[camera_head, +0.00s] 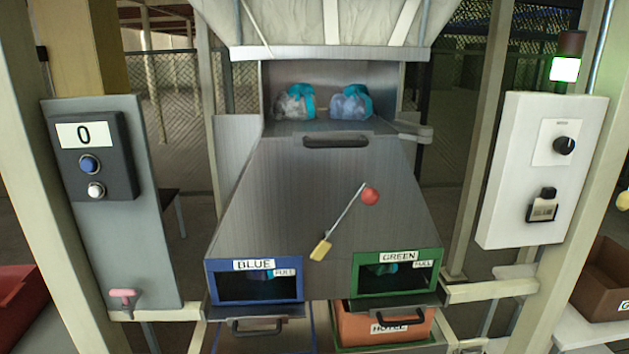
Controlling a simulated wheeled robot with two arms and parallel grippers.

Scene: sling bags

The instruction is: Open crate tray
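Neither of my grippers shows in the head view. A grey metal sorting machine (260,190) stands in the middle. Low at its front, a tray with a dark handle (257,328) sits under the window labelled BLUE (255,266). Another dark handle (400,320) sits under the window labelled GREEN (396,256), in front of an orange crate (357,327) labelled HOTEL. The bottom of the picture cuts off the crate and both tray areas. I cannot tell how far either tray is pulled out.
Two bags with blue tops (296,101) (350,102) lie in the upper opening. A counter panel (93,152) reading 0 is left; a white switch box (541,170) is right. Bins flank the posts.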

